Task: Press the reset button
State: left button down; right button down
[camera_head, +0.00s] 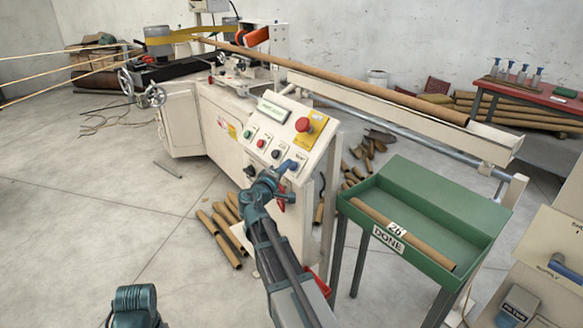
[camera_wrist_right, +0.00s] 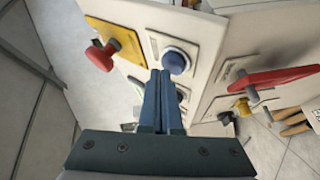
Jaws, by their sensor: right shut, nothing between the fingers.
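The blue reset button (camera_wrist_right: 176,61) sits in a pale round collar on the control panel (camera_head: 266,122). My right gripper (camera_wrist_right: 162,76) is shut and empty. In the right wrist view its blue fingertips point at the button and overlap its lower left edge; I cannot tell whether they touch. A black button (camera_head: 276,154), a red one (camera_head: 261,143) and a green one (camera_head: 248,133) run up to the left.
A red mushroom button (camera_head: 304,124) on a yellow plate stands out above the row. A red handle (camera_wrist_right: 272,81) sticks out near the gripper's right. A green DONE tray (camera_head: 429,214) with a cardboard tube stands to the right. Tubes (camera_head: 220,238) lie on the floor.

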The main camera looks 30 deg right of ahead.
jog(key=shift+d+f+b, duration=0.3)
jog(key=shift+d, duration=0.05)
dwell(0.7)
jog(key=shift+r, duration=0.15)
dwell(0.3)
jog(key=shift+a+r+p, duration=0.4)
jog(key=shift+a+p, duration=0.15)
jog(key=shift+a, duration=0.1)
jog(key=a+r+p, duration=0.1)
jog(key=a, duration=0.1)
jog(key=a+r+p, duration=0.1)
jog(key=r+p, duration=0.1)
jog(key=shift+s+a+r, duration=0.15)
jog(key=shift+a, duration=0.25)
dwell(0.7)
